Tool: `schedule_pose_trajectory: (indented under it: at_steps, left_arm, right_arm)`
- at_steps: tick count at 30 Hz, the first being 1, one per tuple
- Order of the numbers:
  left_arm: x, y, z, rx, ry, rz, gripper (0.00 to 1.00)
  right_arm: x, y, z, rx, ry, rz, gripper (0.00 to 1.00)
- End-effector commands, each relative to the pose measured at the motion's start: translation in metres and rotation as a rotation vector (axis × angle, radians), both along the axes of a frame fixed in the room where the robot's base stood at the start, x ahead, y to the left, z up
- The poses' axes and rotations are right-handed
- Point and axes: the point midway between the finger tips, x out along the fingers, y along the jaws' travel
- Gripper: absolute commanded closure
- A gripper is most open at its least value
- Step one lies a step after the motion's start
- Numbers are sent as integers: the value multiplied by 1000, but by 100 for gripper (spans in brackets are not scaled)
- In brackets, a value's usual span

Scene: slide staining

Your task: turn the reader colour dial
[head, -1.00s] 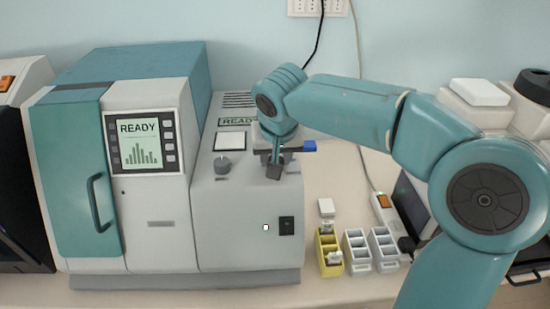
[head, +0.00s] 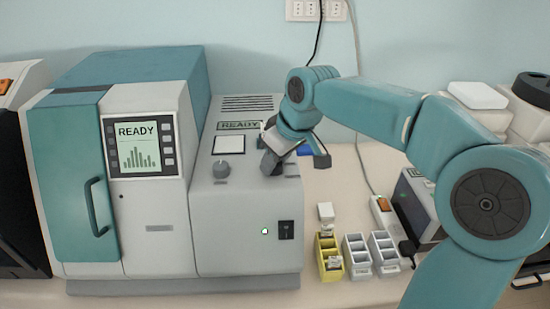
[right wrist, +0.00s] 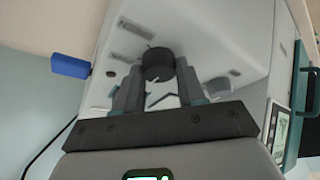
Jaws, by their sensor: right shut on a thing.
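The reader (head: 245,215) is the light grey part of the machine on the right, with a READY label on its sloped top. A dark round dial (right wrist: 157,64) shows in the right wrist view between my fingertips. My right gripper (head: 271,162) is over the right side of the reader's top and is shut on this dial. In the head view the gripper hides most of the dial. A smaller grey knob (head: 221,168) stands to its left and also shows in the right wrist view (right wrist: 218,88). A small light (head: 265,231) on the reader's front is green. My left gripper is not in view.
A READY screen (head: 141,143) and a teal door (head: 70,180) are on the machine's left part. A yellow rack (head: 328,258) and pale racks stand right of the reader. A blue part (right wrist: 70,66) sticks out beside the reader.

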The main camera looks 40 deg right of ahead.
Motion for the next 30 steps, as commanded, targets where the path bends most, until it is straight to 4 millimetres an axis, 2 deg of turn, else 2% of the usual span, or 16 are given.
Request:
schedule_pose_trajectory:
  at_steps: [17, 18, 20, 30]
  left_arm:
    - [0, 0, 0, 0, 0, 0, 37]
    - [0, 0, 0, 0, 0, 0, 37]
    - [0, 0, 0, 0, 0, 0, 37]
    - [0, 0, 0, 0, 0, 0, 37]
  right_arm:
    - [-1, -1, 1, -3, 2, 32, 91]
    - [-1, -1, 1, -3, 3, 32, 54]
    - [-1, -1, 1, -3, 2, 32, 37]
    - [-1, -1, 3, -1, 0, 32, 37]
